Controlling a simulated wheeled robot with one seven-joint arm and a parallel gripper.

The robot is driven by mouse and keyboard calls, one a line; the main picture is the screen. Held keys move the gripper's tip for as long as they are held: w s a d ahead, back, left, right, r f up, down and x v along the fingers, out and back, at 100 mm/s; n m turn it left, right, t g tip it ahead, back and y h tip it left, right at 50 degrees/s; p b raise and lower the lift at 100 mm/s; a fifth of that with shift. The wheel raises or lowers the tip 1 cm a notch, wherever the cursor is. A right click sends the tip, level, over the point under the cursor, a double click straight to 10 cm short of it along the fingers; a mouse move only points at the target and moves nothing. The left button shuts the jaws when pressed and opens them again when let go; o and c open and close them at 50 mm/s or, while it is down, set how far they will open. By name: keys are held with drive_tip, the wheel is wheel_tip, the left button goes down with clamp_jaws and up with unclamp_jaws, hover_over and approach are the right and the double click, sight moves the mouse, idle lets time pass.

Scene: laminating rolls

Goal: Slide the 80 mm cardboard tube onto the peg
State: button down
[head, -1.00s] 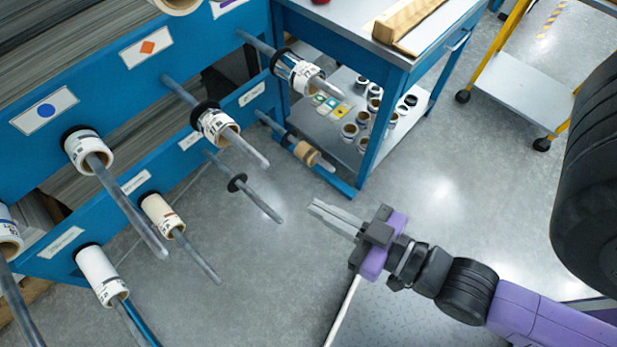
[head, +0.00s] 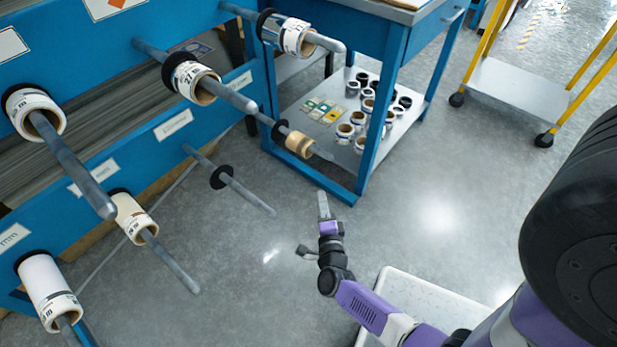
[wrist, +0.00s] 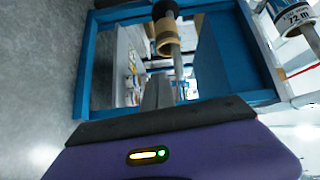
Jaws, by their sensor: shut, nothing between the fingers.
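A short tan cardboard tube (head: 299,143) sits around the lower right peg (head: 321,153), just in front of that peg's black collar. The same tan tube (wrist: 165,38) shows at the top of the wrist view, with the bare peg end reaching down from it. My gripper (head: 323,204) is below and apart from this peg end, shut and empty. Its fingers (wrist: 158,92) also show in the wrist view, beside the peg. A bare peg (head: 250,195) with a black collar stands to the left. I cannot read the tube's size.
Other pegs on the blue rack hold labelled rolls, such as a white roll (head: 45,285) and a printed roll (head: 190,78). A blue table's lower shelf (head: 310,125) holds several small rolls. A yellow cart (head: 510,90) stands at the back right. The floor between is clear.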

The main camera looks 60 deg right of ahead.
drive_tip(key=m, duration=0.1)
drive_tip(key=b, duration=0.4)
approach(301, 145)
drive_tip(key=d+f, duration=0.5)
drive_tip(key=shift+w+r, duration=0.2)
drive_tip(key=shift+w, duration=0.2)
drive_tip(key=w, duration=0.3)
drive_tip(key=w+d+b, duration=0.1)
drive_tip(key=w, duration=0.1)
drive_tip(key=shift+w+d, duration=0.2)
drive_tip(key=shift+w, duration=0.2)
drive_tip(key=shift+r, duration=0.15)
